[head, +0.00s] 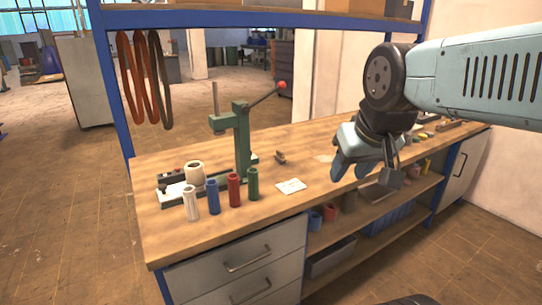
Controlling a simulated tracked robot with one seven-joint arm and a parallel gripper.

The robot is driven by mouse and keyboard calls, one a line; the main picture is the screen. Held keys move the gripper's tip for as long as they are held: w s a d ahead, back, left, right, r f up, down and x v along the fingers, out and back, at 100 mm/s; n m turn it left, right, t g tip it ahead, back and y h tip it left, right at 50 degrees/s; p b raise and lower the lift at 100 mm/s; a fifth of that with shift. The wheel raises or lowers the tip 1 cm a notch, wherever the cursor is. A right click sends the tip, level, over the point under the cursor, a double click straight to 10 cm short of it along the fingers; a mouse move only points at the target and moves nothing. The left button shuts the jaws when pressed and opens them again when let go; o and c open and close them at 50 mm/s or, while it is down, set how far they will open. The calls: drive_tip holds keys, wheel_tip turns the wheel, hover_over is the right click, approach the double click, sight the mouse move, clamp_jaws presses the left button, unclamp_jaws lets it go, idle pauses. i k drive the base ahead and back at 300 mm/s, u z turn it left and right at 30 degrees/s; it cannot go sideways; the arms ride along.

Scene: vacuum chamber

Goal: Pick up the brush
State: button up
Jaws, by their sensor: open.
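My gripper (365,177) hangs over the right half of the wooden workbench (240,234), near its front edge. Its fingers are apart, and I see nothing held between them. I cannot make out the brush for certain. A small brown object (280,157) lies on the bench to the left of my gripper, too small to identify. Several small items (447,126) lie at the bench's far right, partly hidden by my arm and also too small to tell.
A green press (242,145) with a red-knobbed lever stands on the bench. White (190,204), blue (212,197), red (234,190) and green (252,184) cylinders stand before it. A white card (291,186) lies to their right. A blue-framed shelf (250,18) overhangs the bench.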

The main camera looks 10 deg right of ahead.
sight(279, 158)
drive_tip(key=i, duration=0.85)
drive_tip(key=z, duration=0.05)
